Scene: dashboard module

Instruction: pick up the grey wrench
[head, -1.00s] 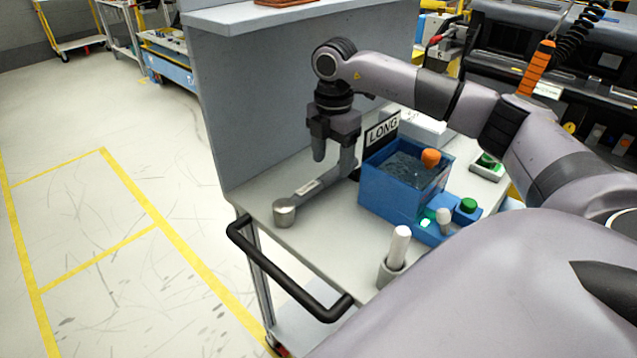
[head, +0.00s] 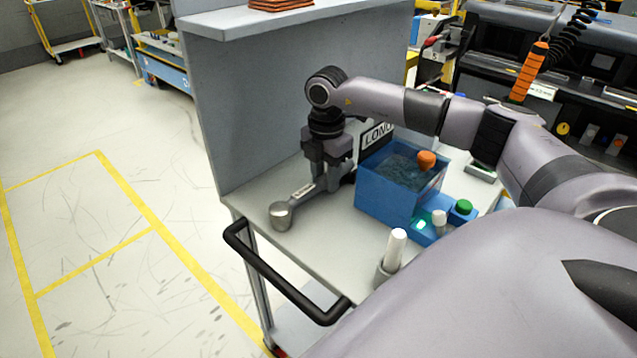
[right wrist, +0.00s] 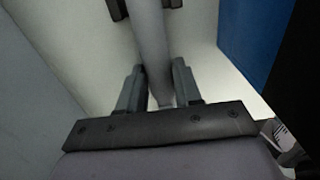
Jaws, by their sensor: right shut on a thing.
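The grey wrench (head: 303,191) lies on the cart's top, its round cup-like end (head: 281,216) toward the front left edge. My right gripper (head: 325,182) points down over the far part of its handle and is shut on it. In the right wrist view the wrench handle (right wrist: 151,42) runs between the two fingers. The gripper hides part of the handle in the head view. The wrench appears to rest on the surface still. My left gripper is in neither view.
A blue bin (head: 385,195) with an orange knob stands right of the gripper, close by, with a "LONG" sign (head: 376,137) behind it. A grey panel (head: 260,110) rises at the left. A white cylinder in a holder (head: 393,253) stands near the black handle bar (head: 280,285).

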